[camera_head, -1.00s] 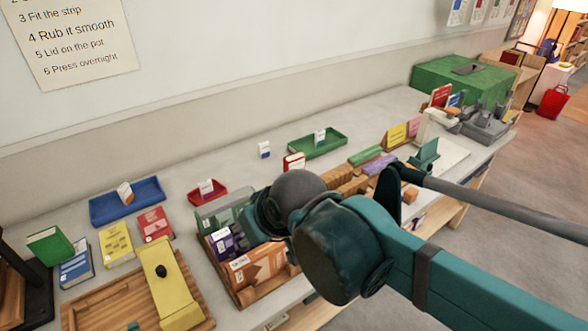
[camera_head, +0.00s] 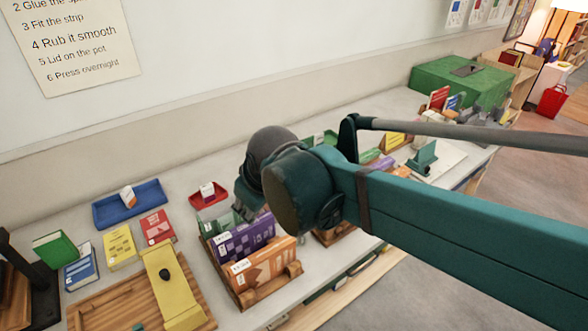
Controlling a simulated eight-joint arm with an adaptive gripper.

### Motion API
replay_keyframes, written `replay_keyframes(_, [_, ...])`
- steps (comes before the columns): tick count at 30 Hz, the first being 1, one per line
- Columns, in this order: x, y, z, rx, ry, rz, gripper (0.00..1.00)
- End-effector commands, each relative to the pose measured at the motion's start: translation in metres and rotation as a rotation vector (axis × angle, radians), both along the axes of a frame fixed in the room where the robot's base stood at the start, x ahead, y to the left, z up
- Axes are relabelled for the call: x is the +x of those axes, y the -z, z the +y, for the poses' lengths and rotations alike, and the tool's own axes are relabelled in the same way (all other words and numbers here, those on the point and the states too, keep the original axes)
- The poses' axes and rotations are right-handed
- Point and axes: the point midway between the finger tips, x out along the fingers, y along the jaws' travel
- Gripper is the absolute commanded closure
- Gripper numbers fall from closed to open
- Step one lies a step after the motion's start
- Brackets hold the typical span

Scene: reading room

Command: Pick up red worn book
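A red book (camera_head: 157,227) lies flat on the table at the left, with pale marks on its cover. It is beside a yellow book (camera_head: 120,247) and just behind a yellow lever on a wooden board. Another red book (camera_head: 438,98) stands upright at the far right back. My gripper (camera_head: 246,208) is at the end of the teal arm, above the back of a book rack and to the right of the flat red book, apart from it. My wrist hides most of the gripper, so its fingers and any contents are unclear.
The wooden rack (camera_head: 268,293) holds purple, orange and green books. A blue tray (camera_head: 130,204) and a small red tray (camera_head: 209,198) lie behind. Green (camera_head: 55,249) and blue (camera_head: 81,268) books are at the left.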

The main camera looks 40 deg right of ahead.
Motion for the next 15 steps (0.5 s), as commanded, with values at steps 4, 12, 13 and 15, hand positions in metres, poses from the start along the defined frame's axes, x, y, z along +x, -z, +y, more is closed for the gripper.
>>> replay_keyframes(4, [0.02, -0.009, -0.013, -0.061, -0.062, 0.038, 0.62])
replay_keyframes(12, [0.052, -0.015, -0.038, -0.167, -0.18, 0.11, 0.62])
replay_keyframes(13, [0.056, -0.016, -0.04, -0.178, -0.193, 0.119, 0.62])
replay_keyframes(15, [0.064, -0.016, -0.047, -0.202, -0.225, 0.14, 0.62])
